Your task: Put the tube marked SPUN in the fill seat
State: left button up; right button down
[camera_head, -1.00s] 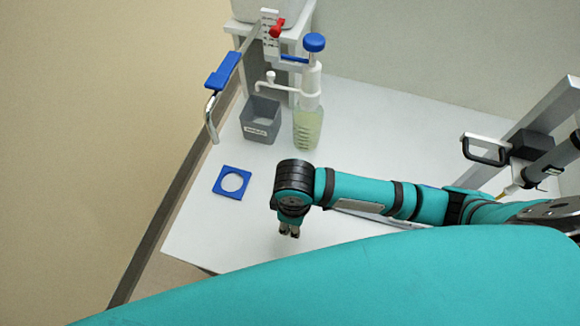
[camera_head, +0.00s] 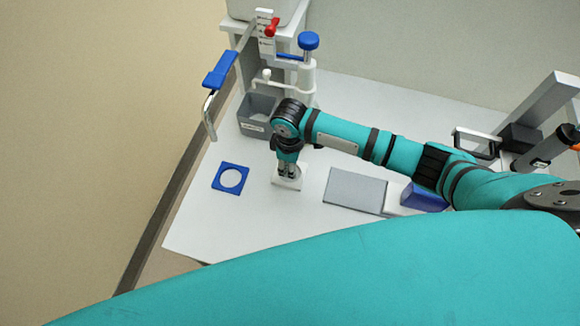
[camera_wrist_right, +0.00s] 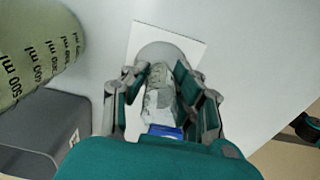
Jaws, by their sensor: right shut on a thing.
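My right gripper (camera_head: 287,172) points down over a small white square plate (camera_head: 288,183) on the table. The plate also shows in the right wrist view (camera_wrist_right: 192,45), with a round grey part on it. There the gripper (camera_wrist_right: 160,85) is shut on a pale, clear tube (camera_wrist_right: 158,96) with a blue part (camera_wrist_right: 165,132) at its near end. The tube's far end lies over the round grey part; I cannot tell whether it touches. No SPUN mark can be read. My left gripper is not in view.
A blue square with a round opening (camera_head: 231,167) lies left of the gripper. A grey bin (camera_head: 256,115) and a blue-topped dispenser (camera_head: 308,62) stand behind. A grey flat panel (camera_head: 355,190) and a blue block (camera_head: 423,198) lie right. The front left table is clear.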

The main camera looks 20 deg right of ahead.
jog(key=shift+f, duration=1.05)
jog(key=shift+f, duration=0.2)
jog(key=c, duration=1.4)
grip_release()
jog(key=shift+o, duration=0.2)
jog(key=shift+r, duration=0.1)
notch_tip(320, 180, up, 12)
jog(key=shift+r, duration=0.1)
